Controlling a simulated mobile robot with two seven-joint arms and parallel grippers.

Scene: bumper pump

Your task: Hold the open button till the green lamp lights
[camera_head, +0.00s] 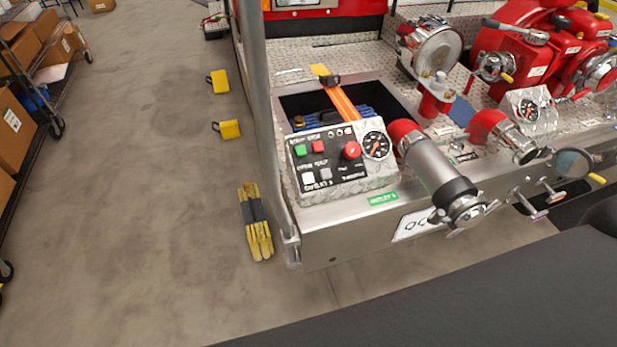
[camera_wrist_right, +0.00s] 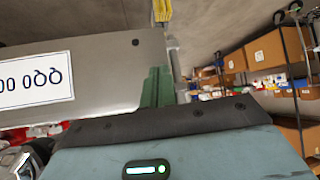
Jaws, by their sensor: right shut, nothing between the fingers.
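The control panel (camera_head: 342,182) sits on the left end of the silver bumper in the head view. Its upper row has a green button (camera_head: 299,150) and a red button (camera_head: 317,146); its lower row has a white button (camera_head: 308,178) and a grey button (camera_head: 326,174). Labels are too small to read surely. Small lamps (camera_head: 339,132) line the top; none clearly glows green. My right gripper (camera_wrist_right: 157,87) shows in the right wrist view as greenish fingers close together, empty, with the bumper behind. It is outside the head view. My left gripper is not seen.
A red knob (camera_head: 351,150) and a gauge (camera_head: 376,145) share the panel. A capped outlet pipe (camera_head: 437,172) sticks out just right of it. A vertical rail (camera_head: 258,110) stands at left. The number plate (camera_wrist_right: 37,80) shows inverted.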

